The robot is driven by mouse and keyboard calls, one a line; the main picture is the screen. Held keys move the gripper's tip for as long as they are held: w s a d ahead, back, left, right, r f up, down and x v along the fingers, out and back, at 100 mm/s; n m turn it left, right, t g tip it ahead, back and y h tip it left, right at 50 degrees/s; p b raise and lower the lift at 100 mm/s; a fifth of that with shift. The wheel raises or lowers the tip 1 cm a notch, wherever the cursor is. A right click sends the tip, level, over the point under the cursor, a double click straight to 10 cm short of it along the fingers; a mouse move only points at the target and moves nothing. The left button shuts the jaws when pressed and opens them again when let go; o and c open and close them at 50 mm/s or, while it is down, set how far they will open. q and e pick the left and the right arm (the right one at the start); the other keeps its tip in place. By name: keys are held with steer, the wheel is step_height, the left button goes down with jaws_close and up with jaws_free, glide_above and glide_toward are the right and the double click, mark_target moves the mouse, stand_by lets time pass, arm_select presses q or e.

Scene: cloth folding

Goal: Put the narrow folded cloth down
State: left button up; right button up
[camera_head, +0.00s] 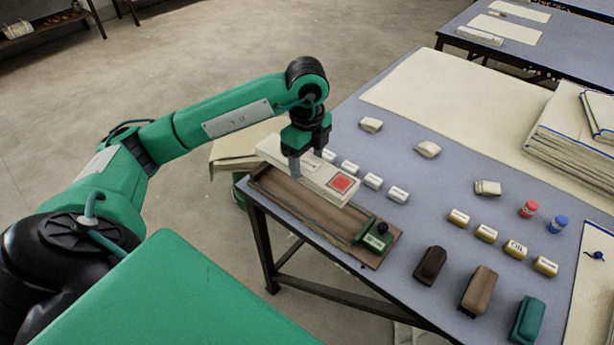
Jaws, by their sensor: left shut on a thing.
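My left gripper (304,158) points down at the near-left corner of the table and is shut on the narrow folded cloth (316,183). The cloth is a long cream strip with a red square mark at its right end. It lies slantwise over the far edge of a brown wooden board (290,208); I cannot tell whether it touches the board. The gripper fingers hide part of the cloth. My right gripper is not in view.
Small white blocks (373,180) stand just behind the cloth. Brown (430,264) and green (527,319) blocks and gold labelled pieces (486,232) stand to the right. A large cream cloth (440,95) covers the back.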

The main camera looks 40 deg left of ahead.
mark_target(307, 163)
arm_select(q)
step_height(307, 163, up, 11)
steer(key=p, duration=0.1)
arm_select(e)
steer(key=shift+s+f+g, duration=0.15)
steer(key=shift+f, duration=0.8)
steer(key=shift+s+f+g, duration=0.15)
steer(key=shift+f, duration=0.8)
